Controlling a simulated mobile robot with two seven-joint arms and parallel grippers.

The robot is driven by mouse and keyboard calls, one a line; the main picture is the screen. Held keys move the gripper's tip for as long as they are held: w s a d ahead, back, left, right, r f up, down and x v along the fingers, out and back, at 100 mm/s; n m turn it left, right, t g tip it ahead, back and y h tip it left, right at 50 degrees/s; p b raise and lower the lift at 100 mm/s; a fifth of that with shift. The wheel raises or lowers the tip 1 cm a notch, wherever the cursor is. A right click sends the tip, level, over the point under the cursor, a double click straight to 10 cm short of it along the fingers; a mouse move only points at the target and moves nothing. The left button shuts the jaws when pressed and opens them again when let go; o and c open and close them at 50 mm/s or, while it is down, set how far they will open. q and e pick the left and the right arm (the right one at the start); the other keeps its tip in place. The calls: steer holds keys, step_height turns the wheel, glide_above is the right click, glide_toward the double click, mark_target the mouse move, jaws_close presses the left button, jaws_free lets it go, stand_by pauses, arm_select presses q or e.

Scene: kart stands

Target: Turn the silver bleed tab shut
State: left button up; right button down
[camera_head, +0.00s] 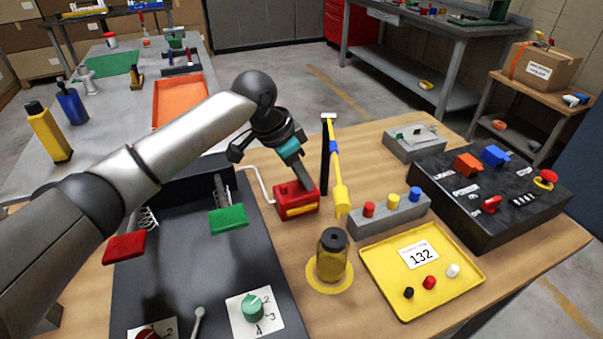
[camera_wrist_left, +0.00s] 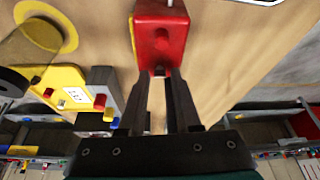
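A red block with a yellow front (camera_head: 297,200) stands on the wooden bench, and a bent silver rod (camera_head: 262,182) rises at its left. I cannot make out a separate silver bleed tab; the gripper covers the top of the block. My left gripper (camera_head: 299,178) reaches down to the top of this block. In the left wrist view its two dark fingers (camera_wrist_left: 157,75) point at the red block (camera_wrist_left: 162,35), with a narrow gap between them. Whether the tips touch the block is unclear. My right gripper is not in view.
A black-and-yellow upright lever (camera_head: 335,165) stands just right of the block. A lidded jar (camera_head: 331,255), a yellow tray (camera_head: 445,299) and a grey button block (camera_head: 385,224) are nearby. A dark panel (camera_head: 221,285) lies left. A black control box (camera_head: 500,205) is at right.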

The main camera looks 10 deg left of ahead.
arm_select(q)
jaws_close()
steer(key=shift+r+m+p, duration=0.15)
steer(key=shift+m+p, duration=0.15)
steer(key=shift+p, duration=0.45)
steer(key=shift+w+m+p, duration=0.1)
steer(key=shift+m+p, duration=0.4)
steer(key=shift+p, duration=0.05)
steer(key=shift+o, duration=1.7)
jaws_free()
